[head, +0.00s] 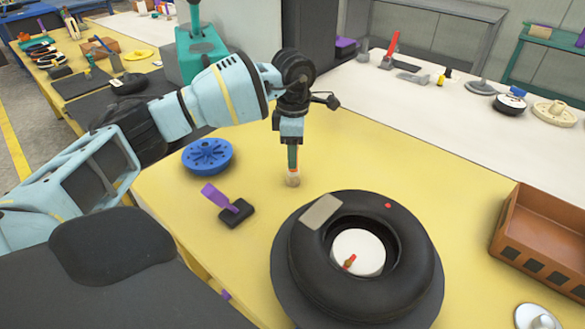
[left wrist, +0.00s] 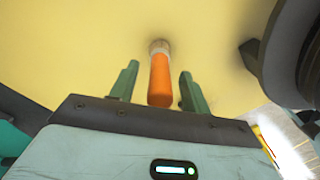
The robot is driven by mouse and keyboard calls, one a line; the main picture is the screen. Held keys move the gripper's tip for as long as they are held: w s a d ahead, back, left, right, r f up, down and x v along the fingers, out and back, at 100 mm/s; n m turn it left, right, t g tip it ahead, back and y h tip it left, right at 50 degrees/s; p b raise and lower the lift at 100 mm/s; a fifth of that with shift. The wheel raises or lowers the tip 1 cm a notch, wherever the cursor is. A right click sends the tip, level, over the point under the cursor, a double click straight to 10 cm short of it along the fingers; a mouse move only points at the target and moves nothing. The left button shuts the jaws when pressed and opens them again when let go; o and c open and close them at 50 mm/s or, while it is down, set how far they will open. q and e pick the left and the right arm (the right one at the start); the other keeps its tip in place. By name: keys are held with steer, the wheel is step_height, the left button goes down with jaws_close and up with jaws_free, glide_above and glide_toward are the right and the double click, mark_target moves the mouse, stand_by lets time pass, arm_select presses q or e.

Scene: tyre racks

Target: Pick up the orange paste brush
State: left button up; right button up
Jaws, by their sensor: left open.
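The orange paste brush (left wrist: 160,78) stands about upright on the yellow table in the left wrist view, its orange handle toward my camera and its pale end at the table. In the head view mainly its pale lower end (head: 292,179) shows below my left gripper (head: 292,158); most of the handle is hidden by the fingers. In the left wrist view the two green fingers of my left gripper (left wrist: 159,92) are open, one on each side of the handle, with a gap on both sides. My right gripper is not in view.
A black tyre (head: 310,262) lies on a dark round stand to the right and nearer. A blue disc (head: 207,155) and a purple-handled tool on a black block (head: 236,212) are at left. An orange-brown bin (head: 508,222) stands at right. Yellow table around the brush is clear.

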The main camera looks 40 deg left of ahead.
arm_select(q)
steer(key=shift+f, duration=0.55)
jaws_close()
steer(key=shift+r, duration=5.05)
